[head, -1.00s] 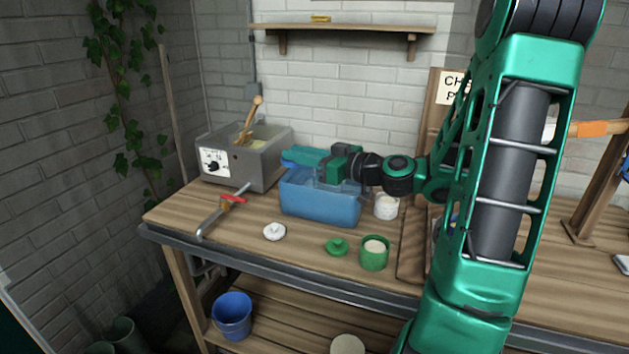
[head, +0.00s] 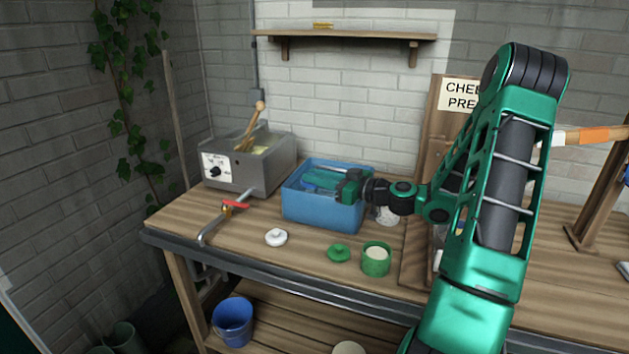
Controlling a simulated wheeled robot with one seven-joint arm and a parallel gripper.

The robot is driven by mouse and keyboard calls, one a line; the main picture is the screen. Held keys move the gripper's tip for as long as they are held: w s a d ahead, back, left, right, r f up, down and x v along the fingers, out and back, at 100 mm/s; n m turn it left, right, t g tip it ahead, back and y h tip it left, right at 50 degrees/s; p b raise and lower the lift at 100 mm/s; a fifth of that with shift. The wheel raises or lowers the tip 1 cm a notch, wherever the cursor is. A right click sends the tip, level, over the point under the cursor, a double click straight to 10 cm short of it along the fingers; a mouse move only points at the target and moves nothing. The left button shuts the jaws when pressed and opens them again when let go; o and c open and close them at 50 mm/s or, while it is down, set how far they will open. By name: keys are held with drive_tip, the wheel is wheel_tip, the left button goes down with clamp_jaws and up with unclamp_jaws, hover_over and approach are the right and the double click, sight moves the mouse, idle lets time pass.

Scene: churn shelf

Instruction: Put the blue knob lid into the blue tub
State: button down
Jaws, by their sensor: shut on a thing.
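The blue tub (head: 322,213) is an open rectangular box standing upright on the wooden bench, beside the grey machine. My green gripper (head: 312,180) reaches in from the right, low and nearly level, with its fingers inside the tub's opening, below the back rim. It is shut on the blue knob lid. The lid is mostly hidden by the fingers and hard to tell from the tub's blue inside. I cannot tell whether the lid touches the tub floor.
A white knob lid (head: 276,237), a green knob lid (head: 338,253) and a green pot (head: 376,260) sit in front of the tub. A white pot (head: 387,215) stands close to its right.

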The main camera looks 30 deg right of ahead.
drive_tip(key=shift+f, duration=0.25)
drive_tip(key=shift+f, duration=0.3)
drive_tip(key=c, duration=1.6)
unclamp_jaws()
drive_tip(key=shift+f, duration=0.1)
drive_tip(key=shift+r, duration=0.35)
drive_tip(key=v, duration=1.2)
drive_tip(key=shift+w, duration=0.1)
